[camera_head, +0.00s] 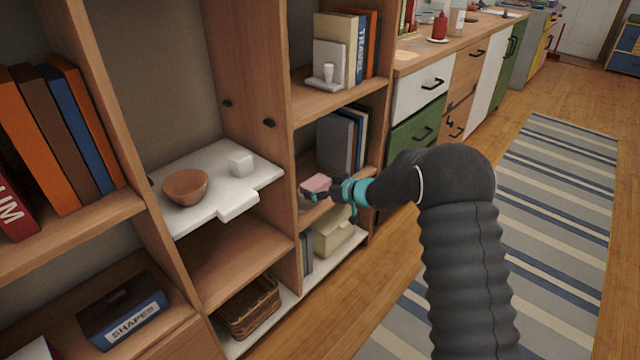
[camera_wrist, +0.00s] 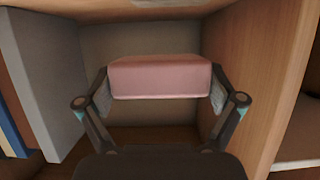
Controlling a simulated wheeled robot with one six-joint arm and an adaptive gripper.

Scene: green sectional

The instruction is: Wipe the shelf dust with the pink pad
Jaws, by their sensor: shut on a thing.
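The pink pad (camera_head: 316,184) is in my gripper (camera_head: 322,190), which is at the front of a compartment in the right column of the wooden shelf unit. In the wrist view, the pad (camera_wrist: 160,78) sits between both fingers of my gripper (camera_wrist: 161,88), which are shut on its sides. I cannot make out any dust.
A beige box (camera_head: 335,235) is below.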

